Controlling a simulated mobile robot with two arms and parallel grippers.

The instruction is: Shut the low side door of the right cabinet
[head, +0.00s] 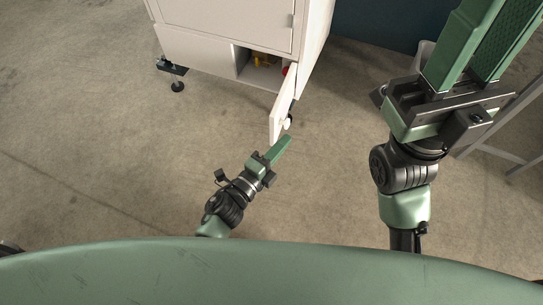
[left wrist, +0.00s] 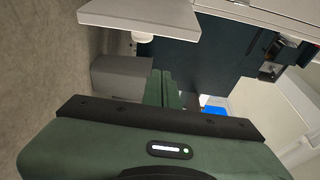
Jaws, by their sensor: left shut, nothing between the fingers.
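The white cabinet (head: 230,22) stands at the top of the head view. Its low side door (head: 283,104) hangs open, swung out toward me from the right edge of a low compartment. A pale round knob (head: 287,123) sits near the door's free end. My left gripper (head: 284,143) is shut and empty, just below that end; whether it touches cannot be told. In the left wrist view a white panel, apparently the door (left wrist: 140,12), with a knob (left wrist: 142,37), lies above the shut fingers (left wrist: 162,85). My right gripper (head: 490,35) shows a gap between its fingers; their tips leave the frame.
The open compartment holds something yellow (head: 263,61) and a red item (head: 285,71). A cabinet foot (head: 177,87) stands on the floor at left. Grey metal legs (head: 500,150) stand at the right. The concrete floor (head: 110,150) left of my left arm is clear.

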